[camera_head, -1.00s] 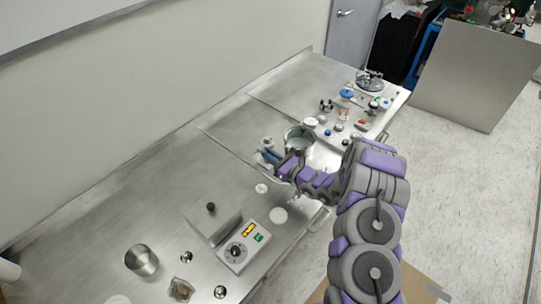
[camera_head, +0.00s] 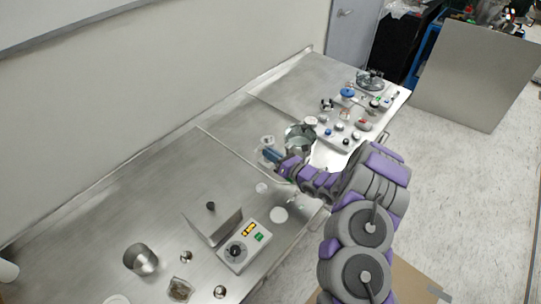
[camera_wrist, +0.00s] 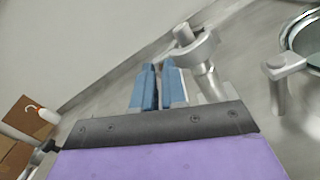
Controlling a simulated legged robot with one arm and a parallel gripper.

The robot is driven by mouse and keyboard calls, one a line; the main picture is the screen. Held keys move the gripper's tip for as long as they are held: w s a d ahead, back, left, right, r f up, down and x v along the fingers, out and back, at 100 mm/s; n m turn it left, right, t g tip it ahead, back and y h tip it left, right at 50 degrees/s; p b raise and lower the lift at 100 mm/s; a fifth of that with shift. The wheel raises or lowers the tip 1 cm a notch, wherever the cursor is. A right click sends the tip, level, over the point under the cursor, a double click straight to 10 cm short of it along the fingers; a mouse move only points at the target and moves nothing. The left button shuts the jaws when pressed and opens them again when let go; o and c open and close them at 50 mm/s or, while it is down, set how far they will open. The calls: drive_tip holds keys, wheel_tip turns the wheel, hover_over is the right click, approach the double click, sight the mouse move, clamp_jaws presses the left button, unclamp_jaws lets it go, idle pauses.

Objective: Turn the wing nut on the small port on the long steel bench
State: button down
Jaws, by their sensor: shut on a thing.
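My gripper (camera_head: 270,156) is at the small port (camera_head: 267,141), left of the steel chamber (camera_head: 299,139) on the long steel bench (camera_head: 170,185). In the wrist view the blue fingers of my gripper (camera_wrist: 159,84) are close together, with a narrow gap between them. The small port (camera_wrist: 204,58) has a grey round clamp on a stem, just right of the fingertips. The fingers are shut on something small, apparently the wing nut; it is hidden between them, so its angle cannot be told.
A second grey fitting (camera_wrist: 281,78) stands to the right, beside the chamber rim. A control box (camera_head: 243,246) and a steel cup (camera_head: 141,258) stand on the near bench. Several small parts crowd the far bench end. Cardboard boxes (camera_wrist: 22,130) show at left.

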idle(0.3)
drive_tip(key=c, duration=1.5)
unclamp_jaws()
drive_tip(key=shift+d, duration=0.15)
drive_tip(key=p+v, duration=0.2)
drive_tip(key=v, duration=1.5)
drive_tip(key=shift+d+f, duration=0.1)
drive_tip(key=shift+f, duration=0.05)
